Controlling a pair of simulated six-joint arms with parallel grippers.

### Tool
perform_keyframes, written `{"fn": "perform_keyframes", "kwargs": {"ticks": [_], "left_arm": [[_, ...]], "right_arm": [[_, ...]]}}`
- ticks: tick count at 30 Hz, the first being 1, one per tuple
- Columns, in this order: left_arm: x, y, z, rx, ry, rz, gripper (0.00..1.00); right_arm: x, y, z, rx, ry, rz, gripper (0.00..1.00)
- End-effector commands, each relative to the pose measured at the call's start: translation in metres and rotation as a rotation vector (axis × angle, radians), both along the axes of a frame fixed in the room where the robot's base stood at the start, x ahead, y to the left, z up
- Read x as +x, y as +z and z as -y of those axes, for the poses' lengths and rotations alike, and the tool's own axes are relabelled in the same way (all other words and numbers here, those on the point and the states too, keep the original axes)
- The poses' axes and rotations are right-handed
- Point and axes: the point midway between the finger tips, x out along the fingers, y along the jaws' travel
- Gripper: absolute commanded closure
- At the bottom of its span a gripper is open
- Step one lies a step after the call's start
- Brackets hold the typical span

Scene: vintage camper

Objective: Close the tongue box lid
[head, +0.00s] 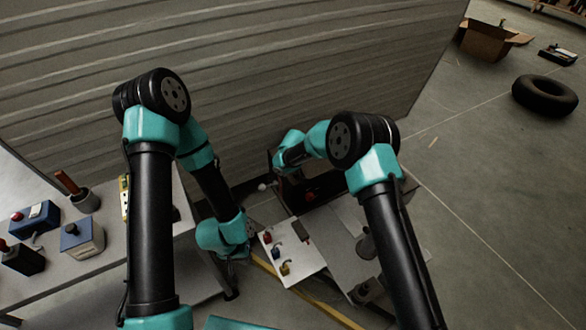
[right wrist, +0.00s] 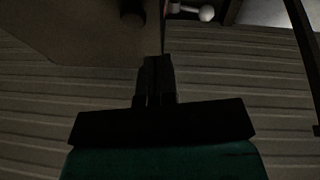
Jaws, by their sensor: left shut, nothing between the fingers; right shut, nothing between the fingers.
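The tongue box (head: 318,194) appears as a dark box in front of the camper wall in the head view, partly behind my right arm; a red item shows at it. Its lid is hard to make out there, and I cannot tell its angle. My left gripper (head: 251,228) is low, left of the box and apart from it, partly hidden by its wrist. My right gripper (right wrist: 155,72) is shut and empty in the dim right wrist view, in front of ribbed siding. In the head view its fingers are hidden beyond the forearm, near the back of the box.
The camper wall (head: 290,60) fills the back. A white panel (head: 312,262) with small coloured padlocks lies before the box, beside a yellow beam (head: 335,314). A bench (head: 60,272) with small items stands left.

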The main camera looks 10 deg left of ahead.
Motion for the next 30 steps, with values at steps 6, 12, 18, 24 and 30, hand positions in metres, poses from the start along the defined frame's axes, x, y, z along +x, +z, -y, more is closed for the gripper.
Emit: {"fn": "perform_keyframes", "kwargs": {"ticks": [6, 12, 18, 24, 30], "left_arm": [[0.0, 0.0, 0.0, 0.0, 0.0, 0.0, 1.0], [0.0, 0.0, 0.0, 0.0, 0.0, 0.0, 1.0], [0.0, 0.0, 0.0, 0.0, 0.0, 0.0, 1.0], [0.0, 0.0, 0.0, 0.0, 0.0, 0.0, 1.0], [0.0, 0.0, 0.0, 0.0, 0.0, 0.0, 1.0]], "right_arm": [[-0.028, 0.027, -0.012, -0.001, 0.002, 0.0, 1.0], [-0.039, 0.038, -0.018, -0.001, 0.0, 0.001, 1.0], [-0.041, 0.039, -0.018, -0.001, 0.0, 0.001, 1.0], [-0.041, 0.039, -0.018, -0.001, 0.0, 0.001, 1.0], [-0.037, 0.041, -0.014, 0.005, -0.01, 0.002, 1.0]]}}
